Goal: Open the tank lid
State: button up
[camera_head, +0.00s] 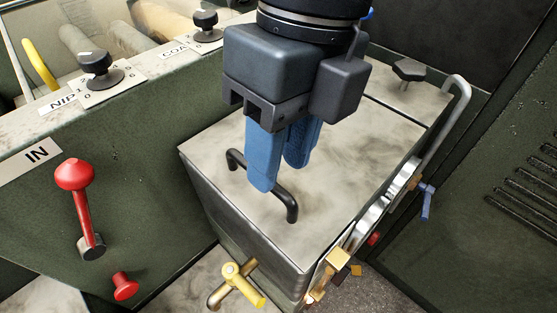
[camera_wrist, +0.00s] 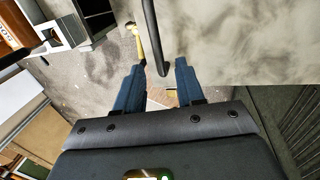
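The tank lid (camera_head: 340,190) is a flat, stained metal plate lying closed on the box-shaped tank (camera_head: 235,225). A black bar handle (camera_head: 291,207) stands on it near its left side. My gripper (camera_head: 280,175) points down over the lid with two blue fingers parted. One finger hides the middle of the handle in the head view. In the wrist view, the handle (camera_wrist: 153,35) reaches into the gap between the parted fingertips (camera_wrist: 159,65), and the lid (camera_wrist: 250,40) fills the upper right. I cannot tell whether a finger touches the handle.
A dark knob (camera_head: 408,71) and a bent grey pipe (camera_head: 447,125) stand at the tank's far right. A yellow-handled tap (camera_head: 240,283) sits at its lower front. A red lever (camera_head: 80,205) is on the green panel at left, below black dials (camera_head: 99,69).

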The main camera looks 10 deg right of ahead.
jog(key=shift+s+a+f, duration=0.15)
jog(key=shift+a+f, duration=0.05)
jog(key=shift+f, duration=0.8)
grip_shut()
